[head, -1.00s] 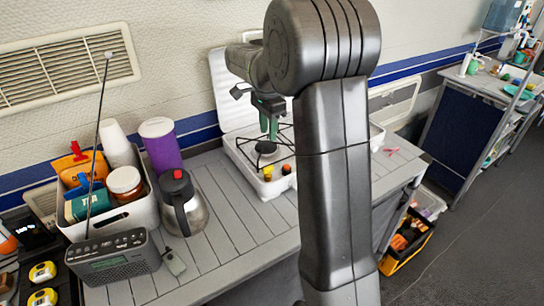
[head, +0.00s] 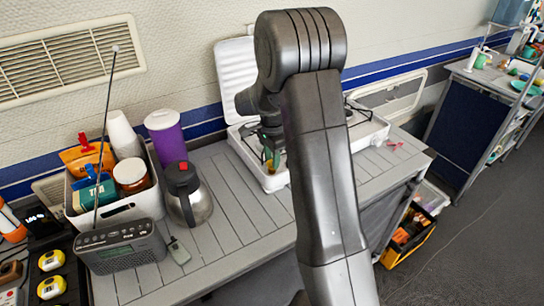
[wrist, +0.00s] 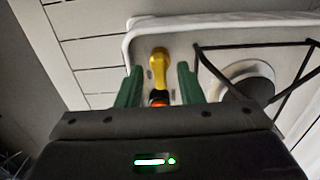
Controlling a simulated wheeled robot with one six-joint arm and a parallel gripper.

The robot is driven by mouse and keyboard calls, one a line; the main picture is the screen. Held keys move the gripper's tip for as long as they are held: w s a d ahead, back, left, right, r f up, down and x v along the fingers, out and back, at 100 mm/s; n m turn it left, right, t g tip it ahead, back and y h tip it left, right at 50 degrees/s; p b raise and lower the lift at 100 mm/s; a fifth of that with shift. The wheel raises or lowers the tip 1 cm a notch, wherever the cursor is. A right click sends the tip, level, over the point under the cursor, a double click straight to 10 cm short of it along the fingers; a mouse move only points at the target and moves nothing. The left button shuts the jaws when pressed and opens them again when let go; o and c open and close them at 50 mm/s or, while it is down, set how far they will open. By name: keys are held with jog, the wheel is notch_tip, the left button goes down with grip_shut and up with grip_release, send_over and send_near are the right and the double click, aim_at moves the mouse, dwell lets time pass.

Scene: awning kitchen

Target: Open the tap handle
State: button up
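In the wrist view, a yellow handle-like knob (wrist: 159,64) stands on the white stove top (wrist: 210,24), with an orange-red part (wrist: 159,97) nearer my gripper. My gripper (wrist: 158,86) is open. Its two green fingers lie left and right of the knob in the picture, with a visible gap on each side. The depth between fingertips and knob is hard to judge. In the head view my gripper (head: 269,153) is low over the front left of the white stove (head: 248,166); the arm and gripper largely hide the knobs there.
A black pan support (wrist: 247,45) stands to the right of the fingers. The raised stove lid (head: 234,75) is behind. Bare counter (head: 240,205) lies between jug and stove.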

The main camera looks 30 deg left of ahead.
jog(key=shift+c, duration=0.4)
grip_shut()
jog(key=shift+n, duration=0.3)
jog(key=n, duration=0.3)
jog(key=shift+n+b, duration=0.3)
jog(key=shift+b, duration=0.05)
jog(key=n, duration=0.9)
jog(key=shift+b, duration=0.4)
jog(key=shift+n, duration=2.3)
